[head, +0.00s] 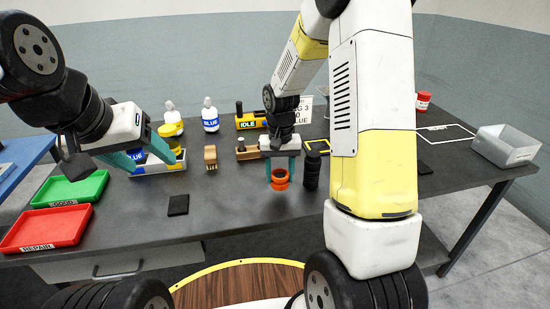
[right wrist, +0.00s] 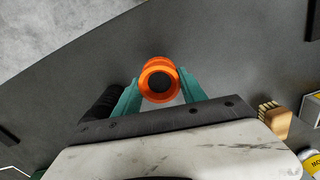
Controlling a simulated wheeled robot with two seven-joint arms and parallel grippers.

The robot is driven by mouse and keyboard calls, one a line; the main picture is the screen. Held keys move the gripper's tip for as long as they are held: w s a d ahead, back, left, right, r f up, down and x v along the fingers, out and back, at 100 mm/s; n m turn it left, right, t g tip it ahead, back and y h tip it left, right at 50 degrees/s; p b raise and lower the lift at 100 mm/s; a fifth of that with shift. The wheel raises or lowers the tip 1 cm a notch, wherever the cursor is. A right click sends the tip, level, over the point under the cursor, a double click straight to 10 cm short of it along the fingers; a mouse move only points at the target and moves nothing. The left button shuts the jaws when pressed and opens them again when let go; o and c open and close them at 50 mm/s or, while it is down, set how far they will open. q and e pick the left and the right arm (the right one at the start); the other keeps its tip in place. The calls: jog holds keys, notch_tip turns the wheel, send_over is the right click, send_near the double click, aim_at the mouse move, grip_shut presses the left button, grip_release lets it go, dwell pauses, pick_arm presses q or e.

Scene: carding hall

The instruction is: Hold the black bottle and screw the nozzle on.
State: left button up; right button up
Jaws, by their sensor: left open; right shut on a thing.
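The black bottle (head: 312,170) stands upright on the dark table, just right of my right gripper. Its dark side also shows at the left in the right wrist view (right wrist: 100,104). My right gripper (head: 281,176) is shut on an orange, round, hollow part, which I take for the nozzle (head: 280,183). In the right wrist view the orange nozzle (right wrist: 159,80) sits between the teal fingertips with its dark opening facing the camera. I cannot tell whether it touches the table. My left gripper (head: 141,163) is open and empty at the left, in front of the yellow-lidded containers.
Green (head: 71,188) and red (head: 44,228) trays lie at the left. A wooden brush (head: 210,157) and a black pad (head: 178,205) lie between the arms. White bottles (head: 210,118) stand behind. A grey bin (head: 506,146) sits far right. The front middle of the table is clear.

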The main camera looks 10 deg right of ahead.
jog(key=s+a, duration=0.1)
jog(key=s, duration=0.2)
jog(key=s+a, duration=0.2)
jog(key=s, duration=0.1)
jog(key=s+a+r, duration=0.1)
jog(key=s, duration=0.2)
jog(key=shift+s+a, duration=0.2)
jog(key=shift+a, duration=0.2)
